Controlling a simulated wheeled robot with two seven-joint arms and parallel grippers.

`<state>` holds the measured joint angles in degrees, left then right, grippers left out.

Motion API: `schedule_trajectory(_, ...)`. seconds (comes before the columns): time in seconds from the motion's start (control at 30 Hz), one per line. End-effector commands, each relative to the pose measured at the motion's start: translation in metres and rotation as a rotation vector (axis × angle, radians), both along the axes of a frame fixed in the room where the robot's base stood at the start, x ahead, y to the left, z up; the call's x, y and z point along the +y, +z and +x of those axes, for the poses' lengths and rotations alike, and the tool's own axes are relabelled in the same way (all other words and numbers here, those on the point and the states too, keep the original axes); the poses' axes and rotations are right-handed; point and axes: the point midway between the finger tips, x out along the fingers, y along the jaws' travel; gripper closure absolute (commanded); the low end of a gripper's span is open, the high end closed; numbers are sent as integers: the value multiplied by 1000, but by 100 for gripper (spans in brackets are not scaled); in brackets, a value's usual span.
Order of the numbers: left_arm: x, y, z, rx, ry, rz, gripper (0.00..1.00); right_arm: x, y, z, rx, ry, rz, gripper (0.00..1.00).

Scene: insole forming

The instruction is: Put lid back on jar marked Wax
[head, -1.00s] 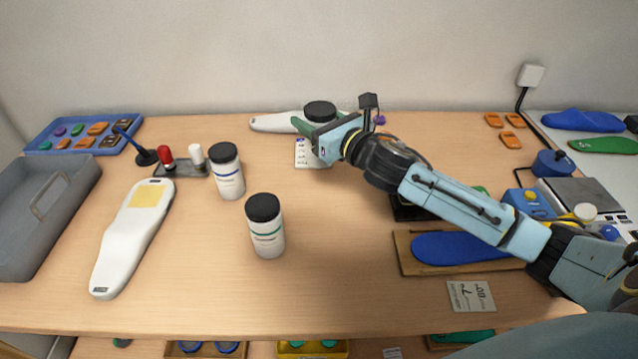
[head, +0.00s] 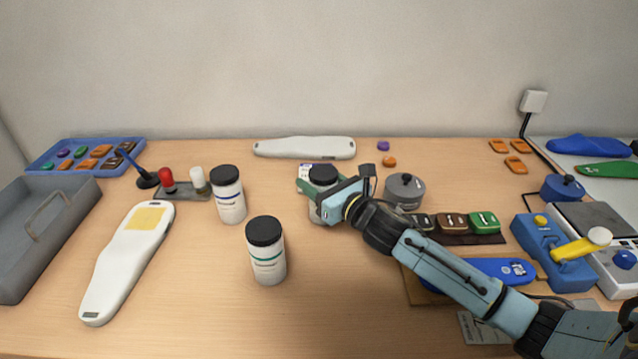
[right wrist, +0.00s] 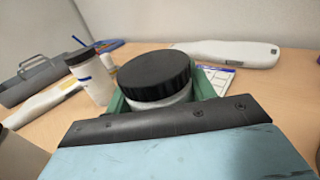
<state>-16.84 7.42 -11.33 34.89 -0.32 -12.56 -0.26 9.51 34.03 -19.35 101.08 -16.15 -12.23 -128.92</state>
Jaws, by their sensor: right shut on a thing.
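My right gripper (head: 322,200) is shut on a white jar with a black lid (head: 323,176). In the right wrist view the jar (right wrist: 160,102) sits between the green fingers, with its black lid (right wrist: 155,75) on top. Its label is hidden, and I cannot tell whether its base touches the table. Two other white jars stand upright with black lids on: a blue-striped jar (head: 229,200) and a green-striped jar (head: 267,258). Their label words are too small to read. My left gripper is not in view.
A white insole-shaped form (head: 125,265) lies at left beside a grey tray (head: 40,255). Another form (head: 300,148) lies at the back. A grey lidded pot (head: 405,192) stands right of the held jar. The front middle of the table is clear.

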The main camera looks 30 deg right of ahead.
Motion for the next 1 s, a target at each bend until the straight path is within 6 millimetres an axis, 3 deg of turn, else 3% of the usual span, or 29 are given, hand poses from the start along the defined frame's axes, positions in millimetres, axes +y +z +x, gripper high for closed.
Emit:
schedule_trajectory(0.37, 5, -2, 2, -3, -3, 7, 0, 0, -2, 0, -5, 0, -1, 100)
schedule_trajectory(0.4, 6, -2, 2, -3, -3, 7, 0, 0, -3, 0, -2, 0, -1, 43)
schedule_trajectory(0.53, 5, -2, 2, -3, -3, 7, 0, 0, -3, 0, -2, 0, -1, 26)
schedule_trajectory(0.9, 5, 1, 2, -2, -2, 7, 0, 0, 1, 0, -3, 0, 0, 24)
schedule_trajectory(1.0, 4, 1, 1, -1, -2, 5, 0, -2, 0, -9, 0, 0, -1, 24)
